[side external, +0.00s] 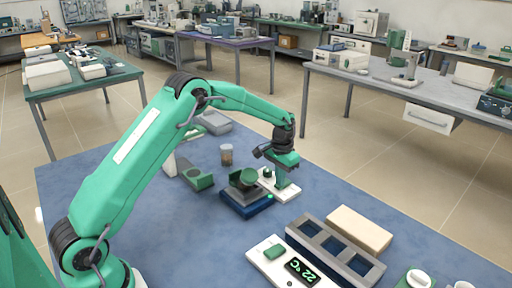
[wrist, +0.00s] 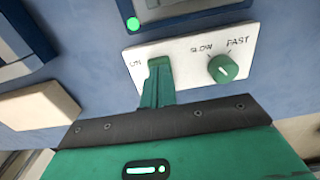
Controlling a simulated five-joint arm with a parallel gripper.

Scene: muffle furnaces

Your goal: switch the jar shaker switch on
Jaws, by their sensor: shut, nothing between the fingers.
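The jar shaker (side external: 247,196) has a dark blue base and a dark green holder on top. A small green light (wrist: 133,24) glows on its base in the wrist view. Its white control panel (wrist: 201,70) carries the words ON, SLOW and FAST and a round green knob (wrist: 223,68). My gripper (wrist: 159,66) is shut and empty, its green fingertips over the panel's left part, just right of the word ON. The switch is hidden behind the fingers, and I cannot tell if they touch it. In the side view my gripper (side external: 281,180) points down over the panel.
A beige block (side external: 360,229) and a grey rack with blue wells (side external: 335,250) lie right of the panel. A white unit with a 22 °C display (side external: 295,268) is in front. A small jar (side external: 226,155) stands behind the shaker.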

